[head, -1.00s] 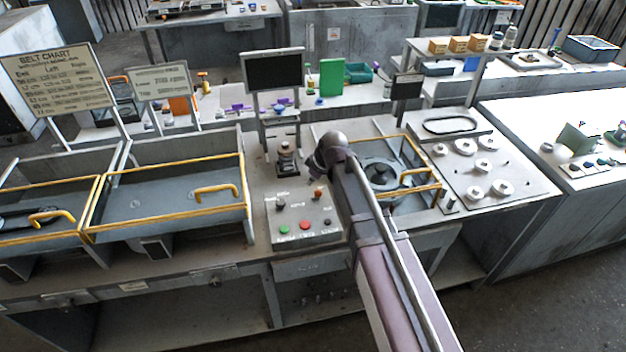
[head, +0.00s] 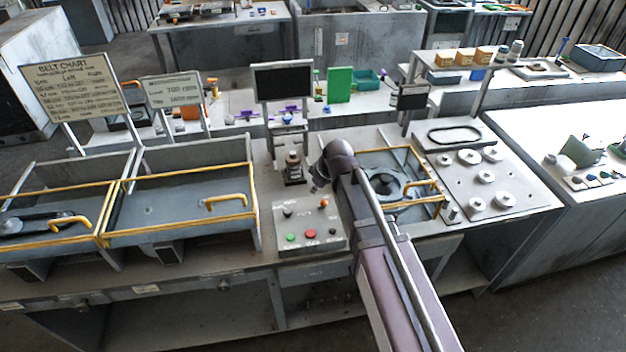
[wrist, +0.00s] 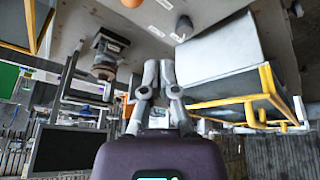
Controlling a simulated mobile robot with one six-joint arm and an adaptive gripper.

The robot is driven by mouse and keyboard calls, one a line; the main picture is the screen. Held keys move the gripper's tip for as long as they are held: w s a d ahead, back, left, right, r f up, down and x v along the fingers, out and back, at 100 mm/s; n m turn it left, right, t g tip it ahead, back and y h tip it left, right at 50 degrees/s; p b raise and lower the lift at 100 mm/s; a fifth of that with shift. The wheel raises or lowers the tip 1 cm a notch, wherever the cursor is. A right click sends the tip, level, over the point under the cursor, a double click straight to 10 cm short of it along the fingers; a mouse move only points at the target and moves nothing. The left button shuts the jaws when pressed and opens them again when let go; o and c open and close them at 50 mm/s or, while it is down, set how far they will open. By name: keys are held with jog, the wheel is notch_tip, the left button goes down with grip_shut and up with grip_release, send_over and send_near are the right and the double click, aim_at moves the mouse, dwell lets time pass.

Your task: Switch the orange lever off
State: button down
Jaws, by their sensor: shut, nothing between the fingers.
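The orange lever (head: 323,203) stands on the grey control box (head: 290,218), at its upper right. In the wrist view a round orange part (wrist: 131,2) is cut off by the top edge. My gripper (head: 316,188) is seen small in the head view, just above and left of the lever in the picture, partly hidden by my wrist. In the wrist view my gripper (wrist: 158,68) is shut and empty, with its fingertips apart from the orange part. I cannot tell the lever's exact position from this distance.
The control box also has a dark knob (head: 288,212), a green button (head: 291,238), a red button (head: 310,234) and a small dark knob (head: 333,231). A small post-like device (head: 293,166) stands behind. Yellow-railed bays (head: 180,219) flank the box.

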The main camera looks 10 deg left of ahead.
jog(key=s+d+r, duration=0.1)
jog(key=s+d+p, duration=0.1)
jog(key=shift+s+d+r, duration=0.2)
jog(key=shift+s+r, duration=0.15)
jog(key=shift+s, duration=0.05)
dwell(0.4)
jog(key=s+d+f+m+g+h+b, duration=0.1)
jog(key=d+m, duration=0.6)
jog(key=d, duration=0.8)
jog(key=s+d+f+m+g+h+b, duration=0.1)
jog(key=s+d+f+m+h+b, duration=0.2)
jog(key=d, duration=1.2)
jog(key=s+f+m+b, duration=0.1)
jog(key=s+f+m, duration=0.2)
jog(key=s+m, duration=0.1)
jog(key=shift+d+f+b, duration=0.2)
jog(key=shift+d+b, duration=0.1)
